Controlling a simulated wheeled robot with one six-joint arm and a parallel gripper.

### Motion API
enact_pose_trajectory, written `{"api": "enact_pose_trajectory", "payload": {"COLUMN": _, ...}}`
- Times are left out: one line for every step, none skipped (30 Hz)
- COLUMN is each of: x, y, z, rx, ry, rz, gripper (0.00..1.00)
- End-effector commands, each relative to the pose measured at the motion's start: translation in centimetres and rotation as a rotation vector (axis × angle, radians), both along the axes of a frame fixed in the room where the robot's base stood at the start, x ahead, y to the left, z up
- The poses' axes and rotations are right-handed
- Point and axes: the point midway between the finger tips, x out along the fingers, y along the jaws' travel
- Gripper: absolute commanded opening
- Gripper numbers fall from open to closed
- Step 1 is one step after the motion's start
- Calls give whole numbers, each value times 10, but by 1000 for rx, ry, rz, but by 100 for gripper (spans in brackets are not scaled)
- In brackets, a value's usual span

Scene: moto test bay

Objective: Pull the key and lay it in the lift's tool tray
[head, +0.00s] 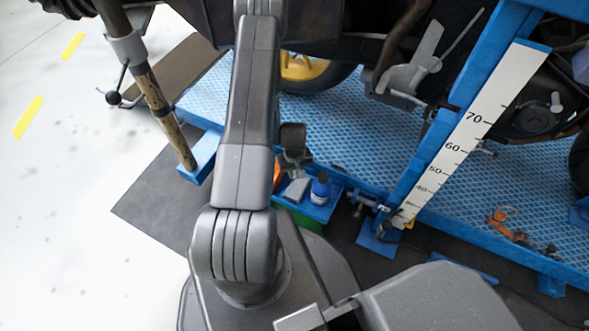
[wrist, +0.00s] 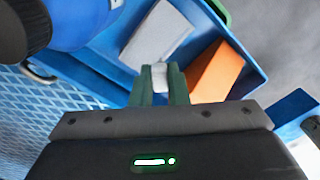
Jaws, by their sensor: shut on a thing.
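My gripper (wrist: 159,82) shows in the wrist view with its two green fingers shut on a small pale grey piece, which I take to be the key (wrist: 159,76). Only a short part of the key shows between the fingertips; its shape is mostly hidden. The blue tool tray (wrist: 252,66) lies beyond the fingertips, and I cannot tell whether the key touches anything in it. In the head view the tray (head: 320,212) hangs at the near edge of the lift, and my wrist is above its far left part. The fingertips are not clear there.
The tray holds a grey block (wrist: 160,30), an orange block (wrist: 215,72) and a blue bottle (head: 320,185) with a dark cap. A blue post with a white scale (head: 470,140) stands right of the tray. A yellow wheel (head: 303,66) is behind on the lift deck.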

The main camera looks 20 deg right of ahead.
Motion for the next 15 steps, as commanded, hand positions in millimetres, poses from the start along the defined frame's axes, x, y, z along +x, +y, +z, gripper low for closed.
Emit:
{"api": "enact_pose_trajectory", "payload": {"x": 0, "y": 0, "z": -10, "rx": 0, "ry": 1, "rz": 0, "gripper": 0}}
{"api": "enact_pose_trajectory", "payload": {"x": 0, "y": 0, "z": -12, "rx": 0, "ry": 1, "rz": 0, "gripper": 0}}
{"api": "enact_pose_trajectory", "payload": {"x": 0, "y": 0, "z": -15, "rx": 0, "ry": 0, "rz": 0, "gripper": 0}}
{"api": "enact_pose_trajectory", "payload": {"x": 0, "y": 0, "z": -16, "rx": 0, "ry": 0, "rz": 0, "gripper": 0}}
{"api": "enact_pose_trajectory", "payload": {"x": 0, "y": 0, "z": -18, "rx": 0, "ry": 0, "rz": 0, "gripper": 0}}
{"api": "enact_pose_trajectory", "payload": {"x": 0, "y": 0, "z": -18, "rx": 0, "ry": 0, "rz": 0, "gripper": 0}}
{"api": "enact_pose_trajectory", "payload": {"x": 0, "y": 0, "z": -19, "rx": 0, "ry": 0, "rz": 0, "gripper": 0}}
{"api": "enact_pose_trajectory", "payload": {"x": 0, "y": 0, "z": -19, "rx": 0, "ry": 0, "rz": 0, "gripper": 0}}
{"api": "enact_pose_trajectory", "payload": {"x": 0, "y": 0, "z": -19, "rx": 0, "ry": 0, "rz": 0, "gripper": 0}}
{"api": "enact_pose_trajectory", "payload": {"x": 0, "y": 0, "z": -18, "rx": 0, "ry": 0, "rz": 0, "gripper": 0}}
{"api": "enact_pose_trajectory", "payload": {"x": 0, "y": 0, "z": -18, "rx": 0, "ry": 0, "rz": 0, "gripper": 0}}
{"api": "enact_pose_trajectory", "payload": {"x": 0, "y": 0, "z": -18, "rx": 0, "ry": 0, "rz": 0, "gripper": 0}}
{"api": "enact_pose_trajectory", "payload": {"x": 0, "y": 0, "z": -18, "rx": 0, "ry": 0, "rz": 0, "gripper": 0}}
{"api": "enact_pose_trajectory", "payload": {"x": 0, "y": 0, "z": -18, "rx": 0, "ry": 0, "rz": 0, "gripper": 0}}
{"api": "enact_pose_trajectory", "payload": {"x": 0, "y": 0, "z": -18, "rx": 0, "ry": 0, "rz": 0, "gripper": 22}}
